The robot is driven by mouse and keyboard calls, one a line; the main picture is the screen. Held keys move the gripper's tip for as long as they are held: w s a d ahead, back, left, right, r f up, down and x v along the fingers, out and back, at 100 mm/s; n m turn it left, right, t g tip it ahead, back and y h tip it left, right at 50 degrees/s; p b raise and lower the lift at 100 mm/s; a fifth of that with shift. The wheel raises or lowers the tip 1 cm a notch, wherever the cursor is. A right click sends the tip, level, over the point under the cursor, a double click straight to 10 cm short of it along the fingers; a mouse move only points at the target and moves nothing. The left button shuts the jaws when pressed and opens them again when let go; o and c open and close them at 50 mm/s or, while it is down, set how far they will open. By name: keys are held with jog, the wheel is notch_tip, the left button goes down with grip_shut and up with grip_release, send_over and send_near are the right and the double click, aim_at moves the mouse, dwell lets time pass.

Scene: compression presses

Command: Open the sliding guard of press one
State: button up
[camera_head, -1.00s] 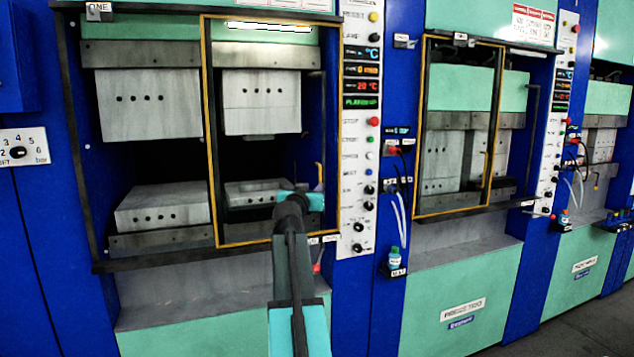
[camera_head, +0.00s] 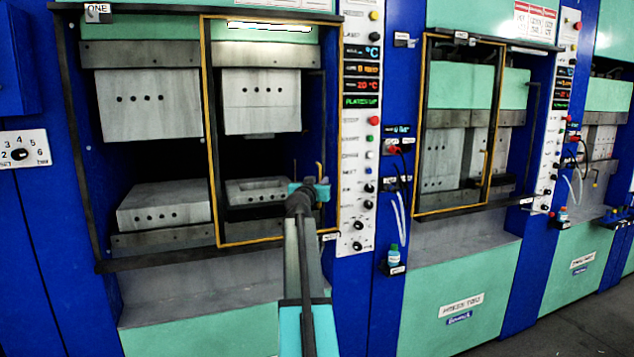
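Press one, marked by the ONE label (camera_head: 97,10), stands at the left. Its sliding guard (camera_head: 211,130) is a yellow-edged frame across the right half of the press opening. The left half has no guard in front of it. A small yellow upright handle (camera_head: 320,171) shows near the guard's right side. My gripper (camera_head: 322,188), teal and dark, is at the lower part of this handle in the picture. Whether it touches the handle, and whether its fingers are open or shut, I cannot tell. My arm hides part of the guard's lower edge.
A control panel (camera_head: 358,150) with displays and knobs is just right of the guard. A second press with its own yellow-edged guard (camera_head: 421,130) stands further right. A small bottle (camera_head: 393,256) is on a holder between the presses. Grey floor (camera_head: 590,325) shows at lower right.

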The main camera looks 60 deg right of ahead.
jog(key=shift+d, duration=0.1)
grip_shut()
jog(key=shift+w, duration=0.1)
dwell(0.3)
jog(key=shift+f, duration=0.1)
